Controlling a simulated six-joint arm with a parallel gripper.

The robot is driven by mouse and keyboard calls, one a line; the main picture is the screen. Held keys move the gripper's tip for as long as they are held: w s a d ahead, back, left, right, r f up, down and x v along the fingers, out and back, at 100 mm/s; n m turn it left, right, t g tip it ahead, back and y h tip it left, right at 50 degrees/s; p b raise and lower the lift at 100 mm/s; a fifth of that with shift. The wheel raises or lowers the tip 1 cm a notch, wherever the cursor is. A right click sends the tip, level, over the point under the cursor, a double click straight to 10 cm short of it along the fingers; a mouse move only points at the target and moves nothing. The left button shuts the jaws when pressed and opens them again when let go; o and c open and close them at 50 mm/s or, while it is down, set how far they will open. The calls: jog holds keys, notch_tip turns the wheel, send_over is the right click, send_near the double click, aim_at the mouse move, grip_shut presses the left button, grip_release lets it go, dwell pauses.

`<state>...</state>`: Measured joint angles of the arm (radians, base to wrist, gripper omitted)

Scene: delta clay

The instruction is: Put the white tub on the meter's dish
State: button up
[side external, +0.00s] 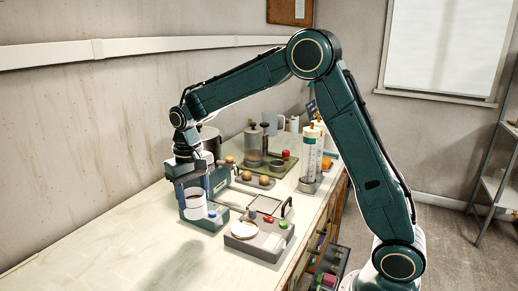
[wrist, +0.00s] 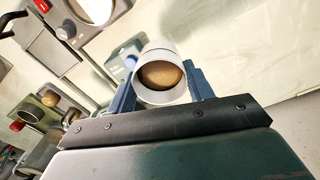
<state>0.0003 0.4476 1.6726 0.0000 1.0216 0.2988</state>
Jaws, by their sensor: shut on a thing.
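The white tub (side external: 195,202), with brown contents showing inside it in the wrist view (wrist: 161,78), is upright between the blue fingers of my gripper (side external: 193,190). The gripper is shut on it, with a finger on either side in the wrist view (wrist: 160,88). The tub is at the teal device (side external: 222,214) on the bench; I cannot tell whether it touches that device's base. The meter (side external: 262,240) is a grey box to the right and nearer the camera, with red and green buttons. Its round pale dish (side external: 244,230) looks empty and is apart from the tub.
A flat tray with a black handle (side external: 266,205) lies behind the meter. A small board with brown balls (side external: 255,180) and a tray with jars (side external: 265,150) stand further back. Tall white cylinders (side external: 310,152) are near the right edge. The bench's left front (side external: 120,240) is clear.

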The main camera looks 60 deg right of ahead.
jog(key=s+d+r+n, duration=0.2)
jog(key=s+n, duration=0.1)
jog(key=s, duration=0.3)
jog(key=s+d+r+n, duration=0.2)
jog(key=s+n, duration=0.2)
jog(key=s, duration=0.1)
jog(key=shift+s+d, duration=0.4)
jog(key=shift+f, duration=0.25)
jog(key=shift+f, duration=3.2)
jog(key=shift+f, duration=0.55)
jog(key=o, duration=1.3)
jog(key=shift+c, duration=0.2)
notch_tip(320, 180, up, 14)
jog(key=shift+f, duration=0.15)
